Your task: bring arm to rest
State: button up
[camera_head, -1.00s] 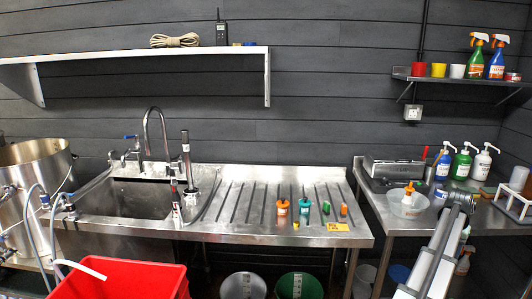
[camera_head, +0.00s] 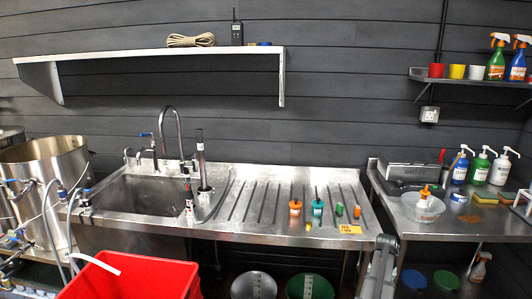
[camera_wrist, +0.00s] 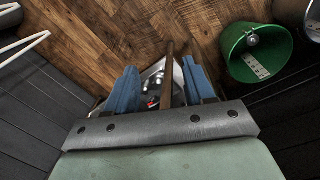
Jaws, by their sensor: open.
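My gripper (camera_wrist: 163,76) shows in the wrist view with two blue fingers standing apart. It is open. Between and beyond the fingers I see a brown upright strip and a pale, shiny thing with a bit of red; I cannot tell what they are or how far away they lie. A wooden floor (camera_wrist: 110,30) lies beyond the fingers. In the head view my arm (camera_head: 378,270) shows low, in front of the gap between the drainboard and the right bench; I cannot make out the gripper there.
The steel drainboard (camera_head: 262,220) holds orange and teal bottles. A red bin (camera_head: 130,280) stands at the front left. A green bucket (camera_wrist: 238,50) is on the floor. The right bench (camera_head: 410,232) carries a clear bowl (camera_head: 422,207) and several pump bottles.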

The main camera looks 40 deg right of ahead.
jog(key=w+a+f+n+g, duration=0.15)
jog(key=w+a+f, duration=0.35)
jog(key=a, duration=0.7)
jog(key=w+a+f+n+y, duration=0.1)
jog(key=w+a+f+n, duration=0.2)
jog(key=a+f, duration=0.65)
jog(key=w+a+f+n+g, duration=0.15)
jog(key=w+a+f, duration=0.35)
jog(key=a, duration=0.8)
jog(key=s+a+f+n+g, duration=0.1)
jog(key=s+a+f+n, duration=0.1)
jog(key=s+a, duration=0.4)
jog(key=s+a+f+n, duration=0.3)
jog(key=s+a, duration=0.3)
jog(key=a, duration=0.7)
jog(key=s+a+f+n+g+h, duration=0.1)
jog(key=s+a+f+n, duration=0.2)
jog(key=s+a, duration=0.3)
jog(key=a, duration=0.4)
jog(key=shift+s+a+f+n+g, duration=0.2)
jog(key=shift+a+f+n+g, duration=0.05)
jog(key=shift+a+n+g, duration=0.05)
